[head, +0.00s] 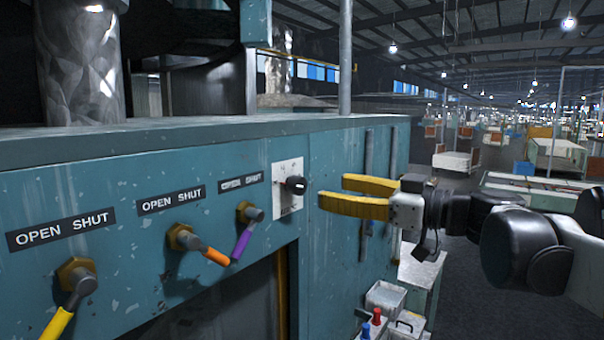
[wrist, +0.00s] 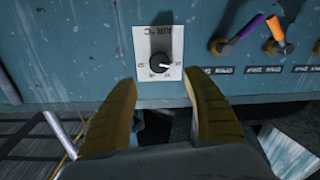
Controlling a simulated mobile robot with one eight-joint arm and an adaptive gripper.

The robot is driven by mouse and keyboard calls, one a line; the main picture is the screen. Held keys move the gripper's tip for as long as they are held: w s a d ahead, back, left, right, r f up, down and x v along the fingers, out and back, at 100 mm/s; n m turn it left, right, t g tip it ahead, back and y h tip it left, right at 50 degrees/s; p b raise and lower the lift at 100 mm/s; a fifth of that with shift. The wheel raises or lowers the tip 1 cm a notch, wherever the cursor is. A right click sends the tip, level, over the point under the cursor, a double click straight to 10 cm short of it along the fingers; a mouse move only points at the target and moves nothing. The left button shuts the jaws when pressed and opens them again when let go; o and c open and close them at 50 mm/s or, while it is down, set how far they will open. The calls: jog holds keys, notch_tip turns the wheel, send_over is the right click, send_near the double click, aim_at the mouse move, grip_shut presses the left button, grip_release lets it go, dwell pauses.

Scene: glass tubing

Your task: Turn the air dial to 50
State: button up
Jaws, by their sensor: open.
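The air dial is a black round knob (head: 296,185) on a white plate (head: 287,200) fixed to the teal panel. In the wrist view the knob (wrist: 160,62) sits on its plate (wrist: 143,45), which reads "AIR °C" upside down; a pale mark shows on the knob, but the scale numbers are too small to read. My gripper (head: 331,194) has yellow fingers and is open and empty. It is to the right of the knob in the head view, apart from it. In the wrist view my gripper's fingertips (wrist: 160,82) lie on either side below the knob.
Left of the dial, the panel carries valves with purple (head: 242,243), orange (head: 215,256) and yellow (head: 55,323) handles under "OPEN SHUT" labels. Vertical rails (head: 368,180) run on the panel behind my gripper. Grey boxes (head: 385,298) with red and blue items stand below.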

aim_at(302, 185)
jog(key=p+x, duration=0.1)
jog(key=x, duration=0.7)
jog(key=shift+w+p, duration=0.1)
jog(key=shift+p, duration=0.3)
jog(key=shift+w+a, duration=0.2)
jog(key=shift+a, duration=0.25)
jog(key=shift+w, duration=0.15)
jog(key=c, duration=1.2)
